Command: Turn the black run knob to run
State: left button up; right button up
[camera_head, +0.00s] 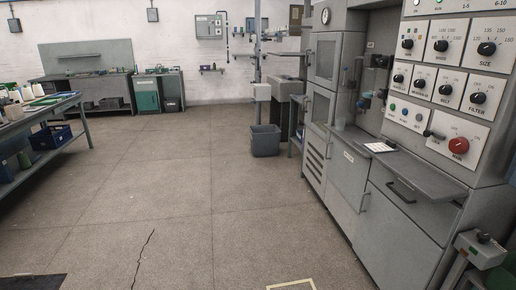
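The grey control panel (455,22) on the right carries several black knobs on white plates. Three are in the upper row: a left one (407,44), a middle one (441,46) and a right one (487,48). Smaller black knobs, such as the one over "FILTER" (478,98), form the row below. Near the bottom, a black lever-like knob (432,134) sits left of a large red knob (459,146). The labels at these two are too small to read surely, so I cannot tell which is the run knob or its setting. Neither gripper is in view.
A grey ledge (425,175) juts out below the panel, above grey cabinets (405,225). A grey box on a stand (480,248) is at the lower right. A grey bin (265,140) stands mid-floor; a rack (40,115) is at left. The floor between is open.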

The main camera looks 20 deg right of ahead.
aim_at(483, 237)
jog(key=i+j+z, duration=0.15)
jog(key=i, duration=1.15)
jog(key=i+z, duration=0.45)
jog(key=i+j+z, duration=0.1)
jog(key=i+z, duration=0.4)
jog(key=i+l+z, duration=0.1)
jog(key=z, duration=0.35)
jog(key=i+z, duration=0.4)
jog(key=i+j+z, duration=0.1)
jog(key=z, duration=0.35)
jog(key=i+z, duration=0.45)
